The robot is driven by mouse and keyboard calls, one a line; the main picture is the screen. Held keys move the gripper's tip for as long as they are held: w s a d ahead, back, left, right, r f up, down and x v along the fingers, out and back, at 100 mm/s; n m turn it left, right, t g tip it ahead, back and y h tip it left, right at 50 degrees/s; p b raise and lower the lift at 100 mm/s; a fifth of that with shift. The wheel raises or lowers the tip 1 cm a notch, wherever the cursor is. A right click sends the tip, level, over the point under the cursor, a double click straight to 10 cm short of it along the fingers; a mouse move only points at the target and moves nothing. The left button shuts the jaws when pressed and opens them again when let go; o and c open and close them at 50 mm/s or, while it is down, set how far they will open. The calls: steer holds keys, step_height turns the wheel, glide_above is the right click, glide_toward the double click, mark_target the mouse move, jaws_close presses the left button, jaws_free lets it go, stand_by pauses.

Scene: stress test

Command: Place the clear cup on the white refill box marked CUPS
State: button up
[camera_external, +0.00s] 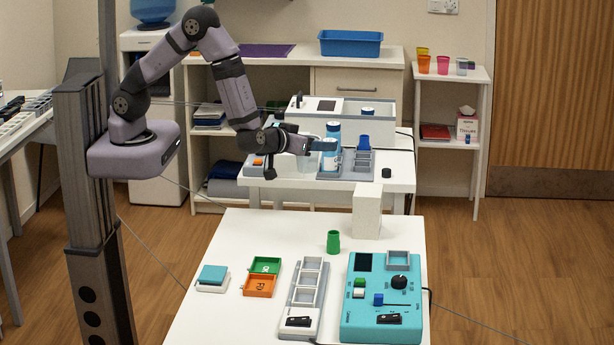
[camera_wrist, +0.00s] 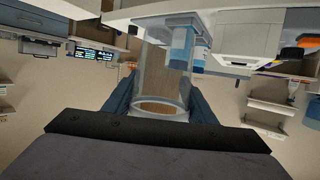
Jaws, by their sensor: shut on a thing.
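My gripper (camera_external: 318,145) reaches out level over the back white table in the external view. In the wrist view its two dark fingers are shut on the clear cup (camera_wrist: 150,88), one on each side, with the cup's round rim facing the camera. In the external view the cup is hard to make out among the pale things by the fingers. A plain white box (camera_external: 367,212) stands at the far right corner of the front table, below and right of my gripper. No lettering on it is readable from here, so I cannot tell whether it is marked CUPS.
Blue-and-white bottles (camera_external: 333,132) and a grey rack (camera_external: 357,165) stand close by my gripper. The front table holds a green cup (camera_external: 333,242), a teal control panel (camera_external: 382,300), a grey slotted tray (camera_external: 305,295) and small coloured trays (camera_external: 260,284). Coloured cups (camera_external: 442,65) stand on a side shelf.

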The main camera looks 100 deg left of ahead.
steer(key=w+d+r, duration=0.2)
steer(key=w+r, duration=0.6)
steer(key=w, duration=0.5)
steer(key=m+t+h, duration=0.2)
glide_above(379, 187)
steer(key=shift+a+f, duration=0.1)
steer(key=shift+f, duration=0.05)
steer(key=shift+f+p, duration=1.25)
steer(key=shift+f, duration=3.75)
steer(key=shift+f, duration=0.1)
steer(key=o, duration=1)
